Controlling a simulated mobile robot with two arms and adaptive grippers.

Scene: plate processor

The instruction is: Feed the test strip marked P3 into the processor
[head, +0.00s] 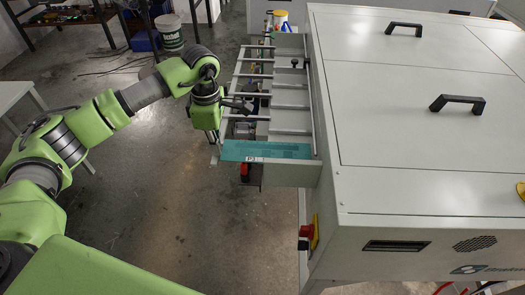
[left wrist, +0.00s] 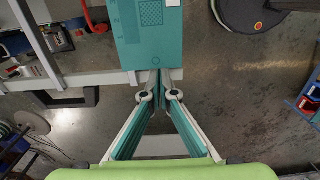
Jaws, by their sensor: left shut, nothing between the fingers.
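The teal test strip (head: 268,151) lies across the near end of the feed table, its right end towards the processor. A small white tag sits on its near edge; its writing is too small to read surely. The strip also shows in the left wrist view (left wrist: 146,38), with a printed pattern and a white tag. My left gripper (head: 214,138) is at the strip's left end. Its fingertips (left wrist: 158,82) are together right at the strip's edge, shut with nothing between them. The processor (head: 425,110) is the large grey cabinet on the right. My right gripper is out of view.
The feed table (head: 292,171) has several crossbars (head: 257,60) and juts from the processor's left side. A red emergency stop (head: 306,231) sits on the near corner. A bucket (head: 169,32) stands on the floor at the back. The floor left of the table is open.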

